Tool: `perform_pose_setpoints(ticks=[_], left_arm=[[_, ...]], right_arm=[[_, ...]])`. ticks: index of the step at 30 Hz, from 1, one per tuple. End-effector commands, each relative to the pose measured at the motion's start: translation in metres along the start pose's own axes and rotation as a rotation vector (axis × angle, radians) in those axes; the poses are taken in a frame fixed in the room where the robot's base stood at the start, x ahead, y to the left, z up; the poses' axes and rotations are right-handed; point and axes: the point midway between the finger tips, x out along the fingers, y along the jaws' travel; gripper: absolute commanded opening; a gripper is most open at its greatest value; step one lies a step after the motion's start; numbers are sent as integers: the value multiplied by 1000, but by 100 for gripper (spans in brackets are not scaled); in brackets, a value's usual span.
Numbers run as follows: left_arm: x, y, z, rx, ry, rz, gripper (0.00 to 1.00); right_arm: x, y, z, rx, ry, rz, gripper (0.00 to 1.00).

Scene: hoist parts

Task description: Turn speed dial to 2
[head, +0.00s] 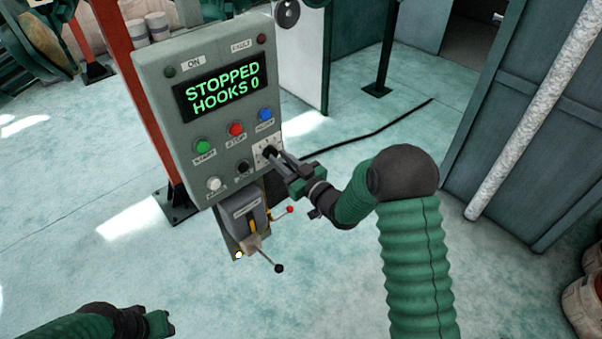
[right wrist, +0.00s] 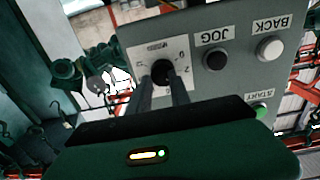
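The speed dial (head: 268,150) is a black knob on a white plate at the lower right of the grey control panel (head: 181,108). In the right wrist view the dial (right wrist: 162,72) appears upside down, with a 0 and a 2 legible on its plate; its pointer is not clear. My right gripper (head: 275,156) is at the dial, its two fingers apart on either side of the knob in the right wrist view (right wrist: 161,84). I cannot tell whether they press on it. My left gripper (head: 160,322) is at the bottom left, far from the panel; its fingers are unclear.
The panel's screen (head: 222,88) reads STOPPED, HOOKS 0. A lever (head: 266,256) juts out below the panel. A red post (head: 137,95) stands behind.

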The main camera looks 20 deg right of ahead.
Motion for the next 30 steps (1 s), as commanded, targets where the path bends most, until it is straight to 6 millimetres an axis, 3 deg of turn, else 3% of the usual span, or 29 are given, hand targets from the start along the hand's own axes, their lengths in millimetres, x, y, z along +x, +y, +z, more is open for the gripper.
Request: perform_pose_setpoints(ticks=[1,4,30], left_arm=[[0,0,0,0,0,0,36],[0,0,0,0,0,0,36],[2,0,0,0,0,0,36]], right_arm=[[-2,-9,1,3,-2,-19,45],[-12,-10,2,4,-4,-20,58],[-92,-2,2,5,-2,-8,58]])
